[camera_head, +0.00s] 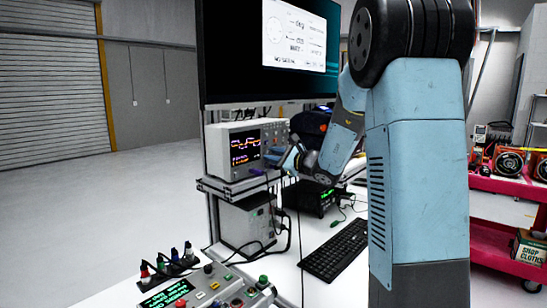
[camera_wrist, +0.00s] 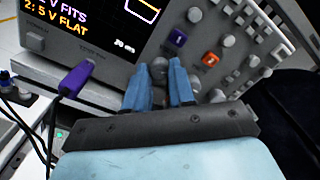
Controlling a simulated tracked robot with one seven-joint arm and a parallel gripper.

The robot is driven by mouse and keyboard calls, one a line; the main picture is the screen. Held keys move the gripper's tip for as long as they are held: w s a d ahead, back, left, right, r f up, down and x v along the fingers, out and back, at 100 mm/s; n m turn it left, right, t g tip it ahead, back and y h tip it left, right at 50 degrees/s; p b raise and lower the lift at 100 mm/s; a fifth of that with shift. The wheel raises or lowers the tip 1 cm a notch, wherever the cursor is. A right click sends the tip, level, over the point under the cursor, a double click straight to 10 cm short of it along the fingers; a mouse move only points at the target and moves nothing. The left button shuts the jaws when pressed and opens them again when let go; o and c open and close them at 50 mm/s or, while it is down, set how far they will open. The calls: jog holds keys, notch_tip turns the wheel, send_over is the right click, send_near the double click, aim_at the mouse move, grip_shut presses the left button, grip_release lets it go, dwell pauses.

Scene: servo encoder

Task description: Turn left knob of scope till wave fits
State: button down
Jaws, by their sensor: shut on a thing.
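The scope (camera_head: 219,158) stands on a shelf in the head view, its screen (camera_head: 245,147) lit with orange and purple traces. In the wrist view its screen (camera_wrist: 75,22) reads "V FITS" on one line and "2: 5 V FLAT" below, with "20 ms" to the right. My gripper (camera_wrist: 158,76) is shut on a grey knob (camera_wrist: 159,64) low on the panel, right of the screen; the fingers partly hide it.
Other grey knobs (camera_wrist: 228,40) sit close to the right of my fingers. A purple plug (camera_wrist: 76,80) with a cable sticks out at left. A monitor (camera_head: 232,52) hangs above the scope. A keyboard (camera_head: 335,250) and a control box (camera_head: 215,290) lie on the bench.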

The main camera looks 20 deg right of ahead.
jog(key=shift+a+f, duration=0.1)
jog(key=c, duration=1.2)
grip_release()
jog(key=shift+s, duration=0.15)
jog(key=v, duration=1.3)
jog(key=shift+s+d, duration=0.25)
jog(key=shift+a, duration=0.1)
